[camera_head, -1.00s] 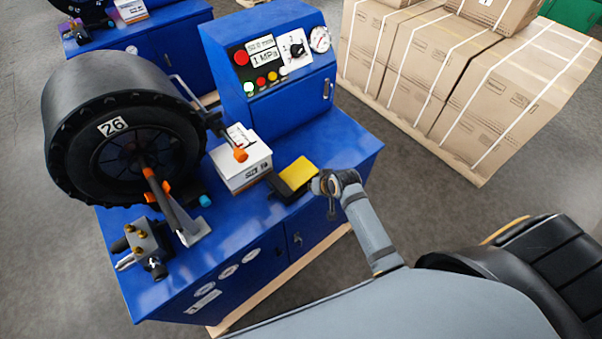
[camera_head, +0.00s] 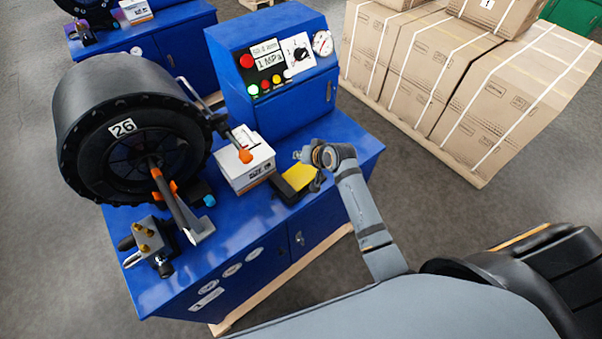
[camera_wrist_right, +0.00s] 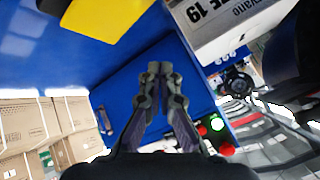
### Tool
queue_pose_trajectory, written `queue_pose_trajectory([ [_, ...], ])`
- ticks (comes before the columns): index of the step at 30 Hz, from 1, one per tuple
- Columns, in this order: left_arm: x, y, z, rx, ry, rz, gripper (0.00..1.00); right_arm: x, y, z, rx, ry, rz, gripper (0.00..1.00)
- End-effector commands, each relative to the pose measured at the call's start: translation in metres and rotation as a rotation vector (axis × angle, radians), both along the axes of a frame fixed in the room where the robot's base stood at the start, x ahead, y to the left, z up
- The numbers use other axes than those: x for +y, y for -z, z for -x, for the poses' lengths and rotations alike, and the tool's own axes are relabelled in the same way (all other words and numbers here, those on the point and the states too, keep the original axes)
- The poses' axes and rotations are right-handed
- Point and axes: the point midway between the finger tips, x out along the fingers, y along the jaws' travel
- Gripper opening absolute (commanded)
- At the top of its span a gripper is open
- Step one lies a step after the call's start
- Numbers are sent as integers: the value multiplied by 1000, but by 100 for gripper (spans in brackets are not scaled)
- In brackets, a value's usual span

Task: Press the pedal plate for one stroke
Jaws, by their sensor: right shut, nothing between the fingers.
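The yellow pedal plate (camera_head: 297,177) lies on a black base on the blue bench top, at its front right. It also shows at the upper left of the right wrist view (camera_wrist_right: 103,17), cut off by the top edge. My right gripper (camera_head: 299,155) hangs over the bench close to the plate's upper right side; its wrist overlaps the plate's right corner in the head view. In the wrist view its fingers (camera_wrist_right: 160,72) are together and empty, pointing to the right of the plate. I cannot see contact with the plate. My left gripper is not in view.
A white box (camera_head: 246,168) stands just left of the pedal. The blue control panel (camera_head: 275,65) rises behind, with a lit green lamp. Strapped cartons (camera_head: 440,75) stand right, behind.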

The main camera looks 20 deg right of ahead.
Motion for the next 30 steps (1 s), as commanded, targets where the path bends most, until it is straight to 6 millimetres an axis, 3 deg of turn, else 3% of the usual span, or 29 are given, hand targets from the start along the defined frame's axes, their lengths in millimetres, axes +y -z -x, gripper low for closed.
queue_pose_trajectory([
  [4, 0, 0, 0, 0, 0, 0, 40, -2, 15, 0, 3, 1, 1, 0],
  [13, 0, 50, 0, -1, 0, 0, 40, -6, 62, -2, -2, 1, 2, 0],
  [18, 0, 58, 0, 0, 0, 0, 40, -8, 78, -3, 0, 0, 1, 0],
  [30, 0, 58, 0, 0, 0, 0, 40, -8, 81, -3, -1, 0, 1, 0],
])
